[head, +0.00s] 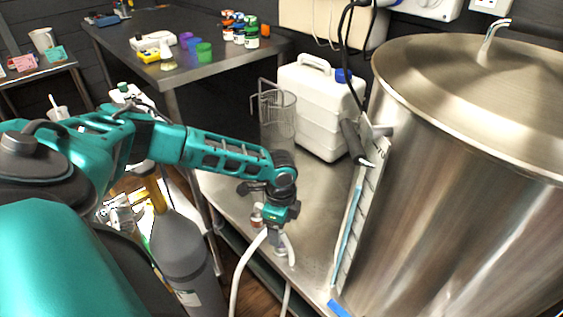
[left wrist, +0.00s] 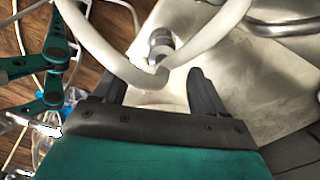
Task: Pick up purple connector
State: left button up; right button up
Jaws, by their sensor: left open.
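No connector that I can make out as purple shows in either view. My left gripper (head: 277,232) points down over the front edge of the steel bench. In the left wrist view its two dark fingers (left wrist: 157,84) are spread. A white hose (left wrist: 108,60) loops across the space at the fingertips, and a metal fitting (left wrist: 161,44) shows just beyond it. I cannot tell whether the fingers touch the hose. In the head view the white hose (head: 246,262) hangs below the gripper. My right gripper is not in view.
A large steel kettle (head: 460,190) stands close on the right. A white jug (head: 318,112) and a wire basket (head: 275,112) stand on the steel bench (head: 305,195). A grey bottle (head: 180,245) is left of the bench. Small cups and bottles stand on the dark back table (head: 115,45).

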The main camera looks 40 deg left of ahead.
pick_arm(q)
jog(key=f+b, duration=0.1)
jog(key=f, duration=0.2)
jog(key=f+b, duration=0.1)
jog(key=f, duration=0.2)
jog(key=shift+w+a+f, duration=0.1)
jog(key=shift+a+f, duration=0.1)
jog(key=shift+f, duration=0.2)
jog(key=c, duration=1.2)
